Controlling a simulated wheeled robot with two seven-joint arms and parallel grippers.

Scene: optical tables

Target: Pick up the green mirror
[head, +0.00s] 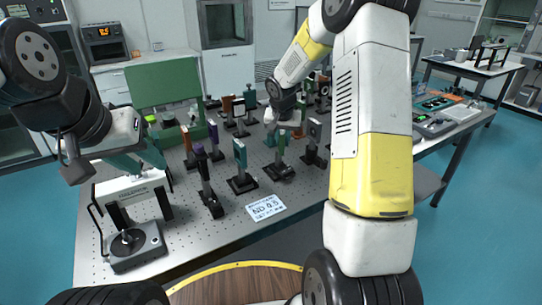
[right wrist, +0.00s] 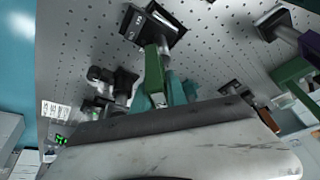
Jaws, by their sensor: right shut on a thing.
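The green mirror (head: 281,146) is a narrow green upright on a dark base, standing near the middle of the optical table (head: 235,215). My right gripper (head: 284,127) is at its top, shut on it. In the right wrist view the green mirror (right wrist: 154,72) runs from the jaws to its black base, against the perforated board. I cannot tell whether the base touches the board.
A teal-faced mount (head: 240,155) stands just left of the green mirror, and a black-framed mount (head: 313,135) just right. A purple-topped mount (head: 203,170) stands further left. A white label card (head: 265,207) lies at the front edge. Several mounts crowd the back.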

